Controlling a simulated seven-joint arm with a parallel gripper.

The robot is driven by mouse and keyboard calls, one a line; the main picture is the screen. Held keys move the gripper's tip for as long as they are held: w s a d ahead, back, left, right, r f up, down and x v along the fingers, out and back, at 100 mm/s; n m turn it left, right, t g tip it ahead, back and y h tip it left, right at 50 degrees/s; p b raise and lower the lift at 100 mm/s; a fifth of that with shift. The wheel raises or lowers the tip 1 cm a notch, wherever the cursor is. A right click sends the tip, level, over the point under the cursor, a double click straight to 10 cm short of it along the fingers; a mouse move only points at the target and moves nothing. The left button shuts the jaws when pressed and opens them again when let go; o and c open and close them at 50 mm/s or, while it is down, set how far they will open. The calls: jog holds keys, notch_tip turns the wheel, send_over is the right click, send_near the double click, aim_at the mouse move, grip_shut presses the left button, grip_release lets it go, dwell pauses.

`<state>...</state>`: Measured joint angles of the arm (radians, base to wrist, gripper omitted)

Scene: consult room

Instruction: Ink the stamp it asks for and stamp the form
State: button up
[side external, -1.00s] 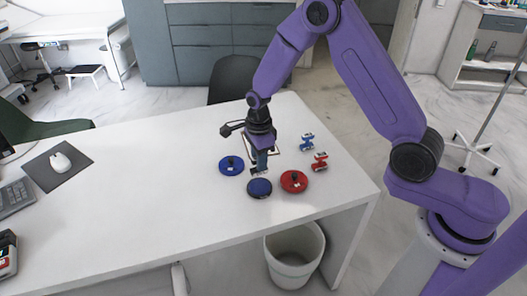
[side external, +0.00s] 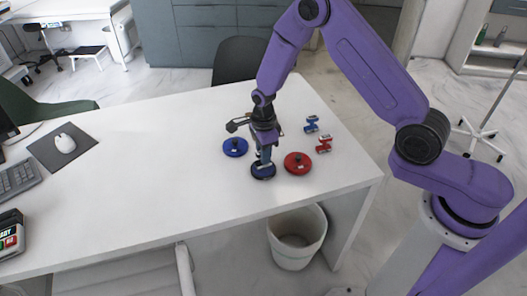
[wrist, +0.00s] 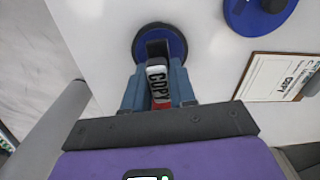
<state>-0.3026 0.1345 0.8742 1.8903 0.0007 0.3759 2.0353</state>
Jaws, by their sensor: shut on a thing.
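My gripper (side external: 264,152) is shut on a stamp (wrist: 159,80) with a white COPY label and a dark foot. The stamp is upright over the open round ink pad (side external: 263,172), which is dark blue; it also shows in the wrist view (wrist: 141,43). The foot covers the pad's middle; I cannot tell whether it touches. A blue round lid with a black knob (side external: 235,148) lies to the left. A red round ink pad with a knob (side external: 298,163) lies to the right. The form on a clipboard (wrist: 268,78) bears COPY print; my gripper partly hides it in the side view.
A blue stamp (side external: 311,124) and a red stamp (side external: 324,145) stand at the right on the white desk (side external: 160,185). A mouse on a dark mat (side external: 80,152) and a keyboard (side external: 18,178) are at far left. The desk between is clear. A bin (side external: 297,240) stands below.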

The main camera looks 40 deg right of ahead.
jog(key=shift+f, duration=0.55)
dwell(1.9)
jog(key=shift+r, duration=0.1)
jog(key=shift+r, duration=3.45)
jog(key=w+d+f, duration=0.2)
jog(key=w+d, duration=1.2)
jog(key=w, duration=0.1)
jog(key=shift+s+f, duration=0.15)
jog(key=shift+f, duration=2.4)
jog(key=shift+f, duration=0.55)
